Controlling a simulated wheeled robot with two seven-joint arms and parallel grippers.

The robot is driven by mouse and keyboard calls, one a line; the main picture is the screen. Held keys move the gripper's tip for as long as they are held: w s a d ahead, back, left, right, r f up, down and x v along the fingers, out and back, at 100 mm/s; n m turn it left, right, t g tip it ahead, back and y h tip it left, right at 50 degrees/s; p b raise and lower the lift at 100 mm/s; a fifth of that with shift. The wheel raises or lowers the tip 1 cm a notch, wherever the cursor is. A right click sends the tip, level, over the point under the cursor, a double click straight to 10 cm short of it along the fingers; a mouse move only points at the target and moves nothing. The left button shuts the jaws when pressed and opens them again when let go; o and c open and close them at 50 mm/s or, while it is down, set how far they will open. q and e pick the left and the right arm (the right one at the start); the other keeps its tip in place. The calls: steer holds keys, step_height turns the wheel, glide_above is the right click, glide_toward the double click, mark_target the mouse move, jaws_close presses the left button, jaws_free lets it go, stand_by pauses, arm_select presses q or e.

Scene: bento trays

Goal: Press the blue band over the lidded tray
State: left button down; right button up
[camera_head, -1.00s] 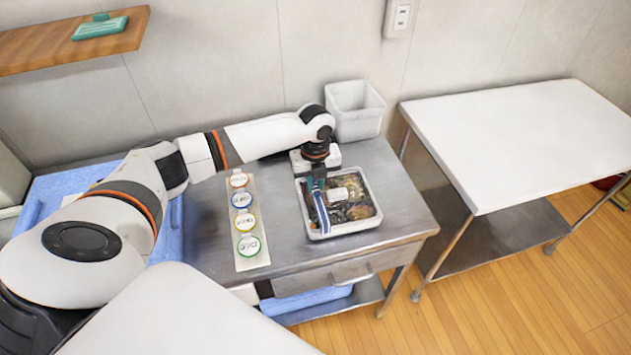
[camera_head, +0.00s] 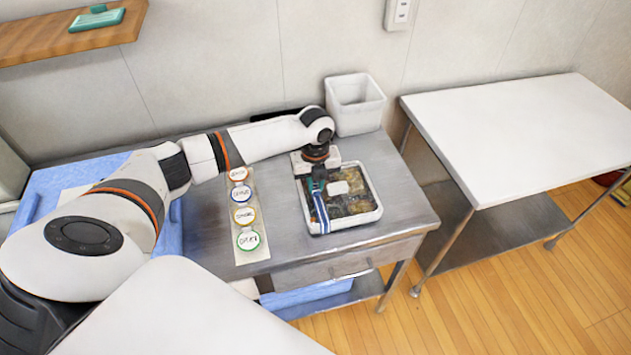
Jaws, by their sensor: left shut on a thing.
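The lidded tray (camera_head: 365,220) is a white rectangular box with dark food showing through its clear top and a pale label on it. It stands on the steel table, right of centre. The blue band (camera_head: 323,213) is a narrow blue and white strip running front to back over the left part of the tray. My left gripper (camera_head: 317,184) points down over the tray's back left part and is shut on the band's far end. The gripper body hides the tray's back left corner. Whether the band touches the lid is not clear. My right gripper is out of view.
A strip with several round coloured labels (camera_head: 250,256) lies left of the tray. A white bin (camera_head: 357,118) stands behind it. A white-topped table (camera_head: 520,135) is at the right. A wooden shelf (camera_head: 50,48) holding a green item (camera_head: 97,18) is at upper left.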

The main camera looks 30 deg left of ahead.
arm_select(q)
steer(key=shift+p, duration=0.3)
steer(key=shift+f, duration=0.1)
stand_by(0.4)
steer(key=c, duration=0.7)
jaws_free()
step_height(320, 180, up, 8)
steer(key=p, duration=0.7)
steer(key=shift+p, duration=0.4)
